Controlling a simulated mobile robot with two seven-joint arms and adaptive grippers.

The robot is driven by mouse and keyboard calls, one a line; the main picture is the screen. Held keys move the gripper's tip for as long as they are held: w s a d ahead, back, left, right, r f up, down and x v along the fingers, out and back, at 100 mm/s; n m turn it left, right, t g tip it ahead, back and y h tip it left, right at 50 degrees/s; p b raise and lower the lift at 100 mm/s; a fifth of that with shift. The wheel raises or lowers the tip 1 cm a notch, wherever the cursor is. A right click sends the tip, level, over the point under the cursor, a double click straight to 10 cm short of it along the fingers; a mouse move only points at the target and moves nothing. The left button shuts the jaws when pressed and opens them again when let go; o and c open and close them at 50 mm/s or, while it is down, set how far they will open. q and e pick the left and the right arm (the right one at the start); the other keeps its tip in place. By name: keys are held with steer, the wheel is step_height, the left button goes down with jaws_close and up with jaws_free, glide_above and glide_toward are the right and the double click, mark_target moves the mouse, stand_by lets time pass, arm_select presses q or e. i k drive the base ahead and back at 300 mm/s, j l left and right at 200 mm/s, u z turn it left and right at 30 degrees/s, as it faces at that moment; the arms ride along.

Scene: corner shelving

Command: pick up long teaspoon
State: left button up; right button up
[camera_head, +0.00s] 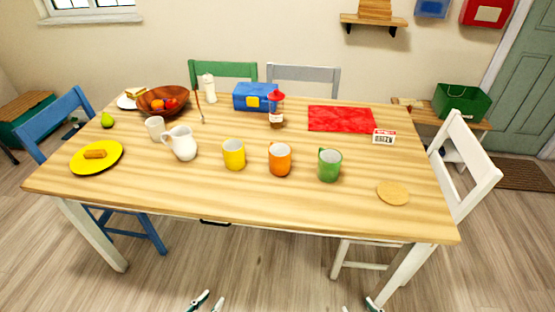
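A thin brown item (199,107) that looks like the long teaspoon lies at the back left of the wooden table (330,206), right of the brown bowl. Its rounded end points toward the front. It is small in the view, so its details are hard to tell. My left gripper (212,297) shows at the bottom edge, in front of the table, with its fingertips apart and nothing between them. My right gripper (358,304) shows at the bottom edge further right, also open and empty. Both are far from the teaspoon.
The bowl of fruit (151,107), a pale bottle (209,92) and the white pitcher (182,145) stand around the teaspoon. Yellow (234,156), orange (280,161) and green (329,166) mugs stand along the middle. Chairs surround the table. Its front strip is clear.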

mark_target(203, 119)
steer(key=j+z, duration=0.2)
steer(key=z, duration=0.2)
steer(key=j+z, duration=0.25)
steer(key=z, duration=0.15)
steer(key=j+z, duration=0.2)
steer(key=z, duration=0.2)
steer(key=k+j+z, duration=0.25)
steer(key=j, duration=0.2)
steer(key=k+j+z, duration=0.2)
steer(key=j, duration=0.2)
steer(key=k+j, duration=0.25)
steer(key=j, duration=0.2)
steer(key=k+j+z, duration=0.15)
steer(key=j, duration=0.25)
steer(key=k, duration=0.1)
